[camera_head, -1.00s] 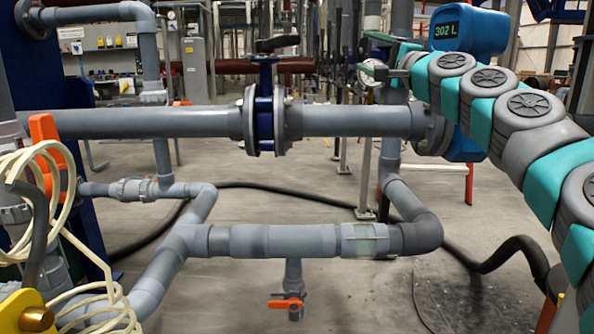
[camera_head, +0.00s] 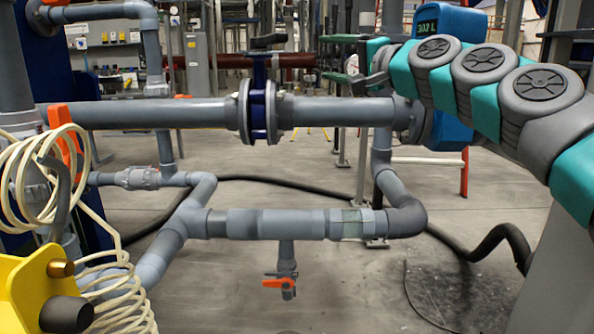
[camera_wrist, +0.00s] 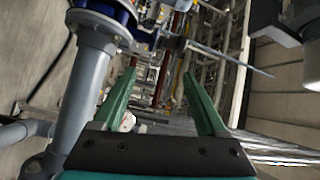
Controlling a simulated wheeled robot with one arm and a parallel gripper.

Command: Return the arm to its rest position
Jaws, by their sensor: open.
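My arm (camera_head: 480,75), with teal links and grey round joint caps, reaches from the right edge toward the upper middle in the head view. It is bent, with its end beside the grey pipework. My gripper (camera_wrist: 159,74) shows in the wrist view as two green fingers spread apart with nothing between them. In the head view its green fingers are small, at the far end of the arm near the horizontal pipe. The wrist view looks past the fingers toward pipes and racks, strongly tilted. The place of the rest position cannot be told from these views.
A grey horizontal pipe (camera_head: 160,114) with a blue flanged valve (camera_head: 262,110) crosses ahead. A blue meter (camera_head: 447,25) stands behind the arm. Lower pipes carry an orange-handled valve (camera_head: 280,284). A coiled cream hose (camera_head: 40,180) and yellow block (camera_head: 35,290) are lower left. Floor shows lower right.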

